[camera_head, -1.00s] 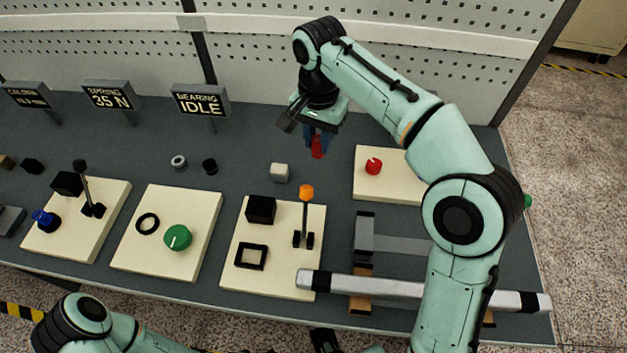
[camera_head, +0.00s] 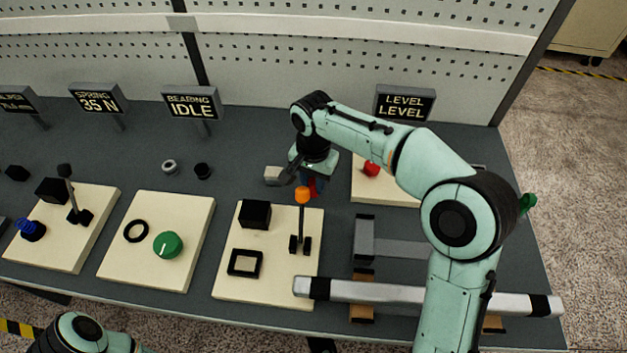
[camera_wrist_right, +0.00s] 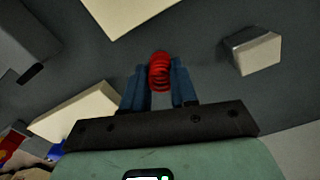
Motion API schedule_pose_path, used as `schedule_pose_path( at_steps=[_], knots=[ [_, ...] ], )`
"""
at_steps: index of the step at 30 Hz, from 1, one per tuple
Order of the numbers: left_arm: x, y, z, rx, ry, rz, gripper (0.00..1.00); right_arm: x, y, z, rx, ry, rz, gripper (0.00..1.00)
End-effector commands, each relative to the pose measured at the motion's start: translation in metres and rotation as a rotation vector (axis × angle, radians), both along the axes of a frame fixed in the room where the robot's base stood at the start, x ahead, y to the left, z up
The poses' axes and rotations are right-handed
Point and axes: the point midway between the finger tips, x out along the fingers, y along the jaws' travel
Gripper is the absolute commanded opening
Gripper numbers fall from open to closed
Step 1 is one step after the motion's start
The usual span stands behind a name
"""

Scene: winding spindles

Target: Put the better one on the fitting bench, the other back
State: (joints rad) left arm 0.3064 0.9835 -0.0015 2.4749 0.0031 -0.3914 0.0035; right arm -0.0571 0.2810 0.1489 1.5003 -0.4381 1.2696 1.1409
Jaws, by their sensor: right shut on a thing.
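My right gripper (camera_head: 313,186) is shut on a red coiled spring (camera_wrist_right: 160,72). In the right wrist view the spring sits between the two blue fingertips, above the dark bench top. In the head view the gripper is behind the orange-knobbed lever (camera_head: 302,196), and the arm and wrist partly hide the spring. A blue spring (camera_head: 30,228) is at the far left, at a cream board with a black lever (camera_head: 68,185). My left gripper is not in view; only part of the left arm shows at the bottom left.
A pale block (camera_head: 273,175) lies left of the gripper. Signs read "SPRING 35 N" (camera_head: 96,100), "BEARING IDLE" (camera_head: 191,103) and "LEVEL LEVEL" (camera_head: 404,103). A green knob (camera_head: 168,245) and a red knob (camera_head: 372,169) sit on boards. A silver bar (camera_head: 400,292) lies at the front.

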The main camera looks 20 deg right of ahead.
Motion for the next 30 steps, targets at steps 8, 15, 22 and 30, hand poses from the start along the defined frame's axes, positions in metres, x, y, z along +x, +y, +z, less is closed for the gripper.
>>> schedule_pose_path(
  at_steps=[8,15,22,30],
  knots=[
    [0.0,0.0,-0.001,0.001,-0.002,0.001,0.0,0.0,0.0,-0.003,0.001,-0.001,0.0,0.34],
    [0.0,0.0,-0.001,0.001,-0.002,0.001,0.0,0.0,0.0,-0.002,0.001,-0.001,0.0,0.53],
    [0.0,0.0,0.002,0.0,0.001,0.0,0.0,0.001,0.0,0.007,0.0,-0.004,0.0,0.53],
    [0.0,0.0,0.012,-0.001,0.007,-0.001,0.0,0.001,0.001,0.061,0.002,-0.007,0.001,0.53]
  ],
)
